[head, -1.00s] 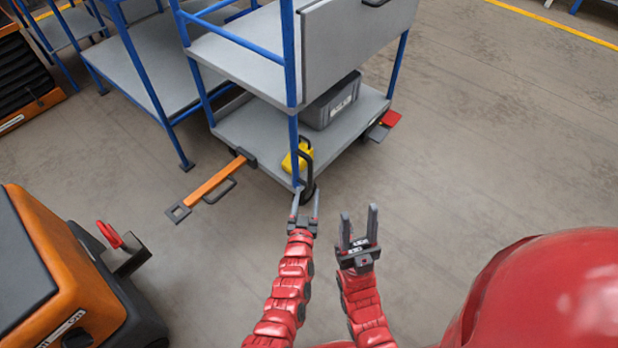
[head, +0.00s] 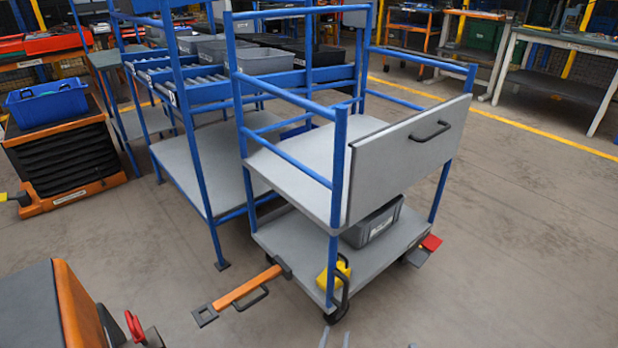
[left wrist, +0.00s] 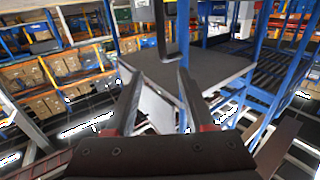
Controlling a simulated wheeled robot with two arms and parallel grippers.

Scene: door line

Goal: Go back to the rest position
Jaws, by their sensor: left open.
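My left gripper (head: 336,340) shows only as two grey fingertips at the bottom edge of the head view, just right of the cart's front wheel in the picture. In the left wrist view, my left gripper (left wrist: 157,85) is open with nothing between its fingers. A grey panel and blue posts show beyond the fingers there. My right gripper (head: 412,345) shows only a sliver of a fingertip at the bottom edge, so its opening is hidden. Both arms are otherwise out of the head view.
A blue-framed cart (head: 290,240) with grey shelves stands close ahead, carrying a grey box (head: 372,222) on its lower shelf. Its orange tow bar (head: 245,290) reaches left over the floor. An orange vehicle (head: 75,305) stands lower left. Floor on the right is clear.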

